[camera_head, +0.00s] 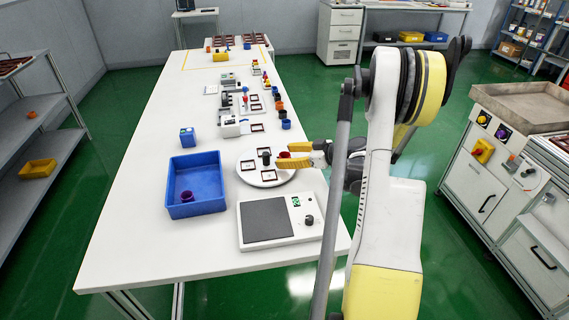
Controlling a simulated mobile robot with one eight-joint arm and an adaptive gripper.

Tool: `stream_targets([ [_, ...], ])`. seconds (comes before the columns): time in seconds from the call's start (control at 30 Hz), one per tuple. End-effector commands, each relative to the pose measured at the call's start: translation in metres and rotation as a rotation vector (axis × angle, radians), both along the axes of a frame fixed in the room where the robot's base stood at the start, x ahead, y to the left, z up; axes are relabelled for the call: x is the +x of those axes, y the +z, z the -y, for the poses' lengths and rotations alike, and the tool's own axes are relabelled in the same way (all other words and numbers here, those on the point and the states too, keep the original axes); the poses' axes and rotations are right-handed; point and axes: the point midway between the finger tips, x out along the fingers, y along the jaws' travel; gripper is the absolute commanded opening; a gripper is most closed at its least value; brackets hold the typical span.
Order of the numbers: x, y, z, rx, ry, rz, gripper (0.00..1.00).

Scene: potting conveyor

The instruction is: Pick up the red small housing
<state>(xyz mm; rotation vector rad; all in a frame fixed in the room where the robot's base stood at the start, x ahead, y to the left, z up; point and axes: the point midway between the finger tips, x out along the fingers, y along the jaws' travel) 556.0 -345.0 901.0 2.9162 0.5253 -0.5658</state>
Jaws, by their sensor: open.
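A small red part (284,155), which looks like the red small housing, is at the right side of the round white plate (246,177) on the long table. My gripper (283,156) reaches in from the right with its yellow fingers open. The fingertips are on either side of the red part, or very close to it. The fingers partly hide the red part, and I cannot tell whether they touch it.
The plate also carries a dark cylinder (265,153) and several dark-framed square pieces. A blue bin (170,208) with a purple cup (187,196) stands left. A scale (268,220) stands in front. Small devices line the table behind; its left side is mostly clear.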

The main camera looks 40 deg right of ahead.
Motion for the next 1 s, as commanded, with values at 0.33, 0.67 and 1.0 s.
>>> stream_targets([
  [0.33,0.009,-0.003,-0.003,0.0,0.0,0.001,0.43],
  [0.67,0.008,-0.003,-0.003,0.0,0.0,0.001,0.18],
  [1.0,0.008,0.015,-0.003,0.0,0.0,0.001,0.17],
])
